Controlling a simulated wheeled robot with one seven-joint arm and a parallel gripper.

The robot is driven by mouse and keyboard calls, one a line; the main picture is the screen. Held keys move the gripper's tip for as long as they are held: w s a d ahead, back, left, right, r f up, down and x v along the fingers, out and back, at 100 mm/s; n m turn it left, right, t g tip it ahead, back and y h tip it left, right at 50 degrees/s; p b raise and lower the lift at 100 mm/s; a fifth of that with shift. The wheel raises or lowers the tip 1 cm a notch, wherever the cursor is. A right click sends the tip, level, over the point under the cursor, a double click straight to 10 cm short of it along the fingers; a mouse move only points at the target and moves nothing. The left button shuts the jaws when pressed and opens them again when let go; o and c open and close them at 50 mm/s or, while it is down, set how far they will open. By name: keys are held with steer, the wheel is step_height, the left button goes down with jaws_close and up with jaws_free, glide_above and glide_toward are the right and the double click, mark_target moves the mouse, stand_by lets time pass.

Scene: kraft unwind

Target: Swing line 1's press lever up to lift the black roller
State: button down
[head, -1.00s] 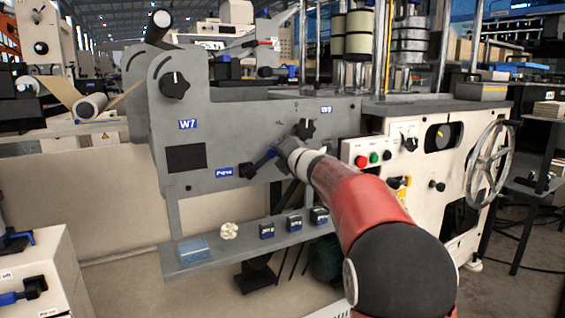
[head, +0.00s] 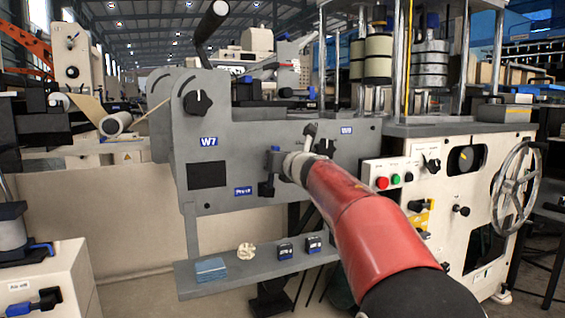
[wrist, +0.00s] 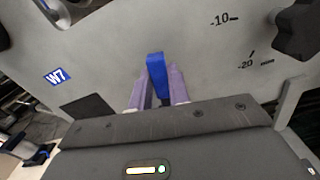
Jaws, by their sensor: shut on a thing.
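The press lever, blue-tipped (head: 275,149) with a dark lower part, stands about upright on the grey W7 panel (head: 255,150), just right of the small blue label. My gripper (head: 287,163) is at its upper end, and the arm comes in from the lower right. In the wrist view my gripper (wrist: 161,80) has its two purple fingers closed on either side of the blue lever (wrist: 155,74). The lever's pivot is partly hidden in the wrist view.
A black knob (head: 198,102) sits on the panel at the upper left. A shelf (head: 220,280) with small items juts out below. A handwheel (head: 516,185) stands far right.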

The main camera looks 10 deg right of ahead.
steer(key=shift+s+a+n, duration=0.15)
steer(key=shift+a+n, duration=0.25)
steer(key=c, duration=1.3)
jaws_free()
steer(key=b+v, duration=0.1)
steer(key=v, duration=0.6)
steer(key=shift+s+b, duration=0.35)
steer(key=shift+s, duration=0.05)
steer(key=shift+d, duration=0.1)
